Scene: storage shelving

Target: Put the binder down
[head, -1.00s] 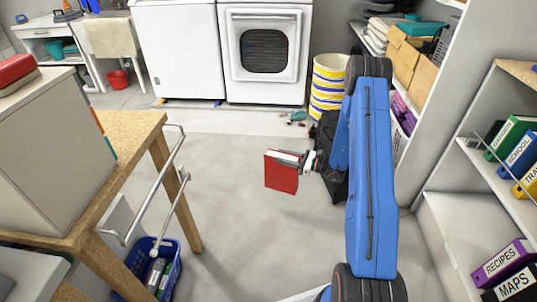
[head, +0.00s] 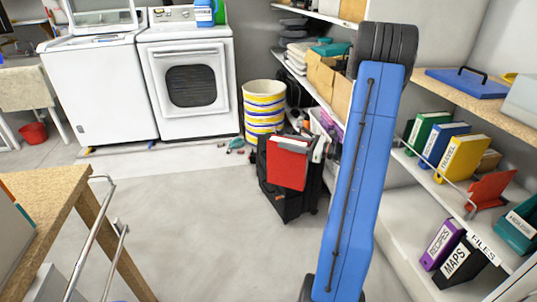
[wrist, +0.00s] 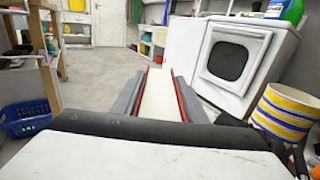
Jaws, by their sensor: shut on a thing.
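A red binder (head: 287,165) with white pages hangs in the air in the middle of the head view. My gripper (head: 310,146) is shut on it from the right. In the wrist view the binder (wrist: 161,97) shows edge-on, a white block between red covers. On the right shelving, green (head: 430,132), blue (head: 446,145) and yellow TRAVEL (head: 463,158) binders stand in a row on the middle shelf. A purple RECIPES binder (head: 440,245) and a black MAPS binder (head: 461,262) stand lower down.
A red stand (head: 490,191) and a teal bin (head: 518,226) sit right of the yellow binder. A black wheeled case (head: 287,205) stands behind the held binder. A striped bin (head: 264,108) is by the dryer (head: 189,85). A wooden table (head: 45,215) is at left.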

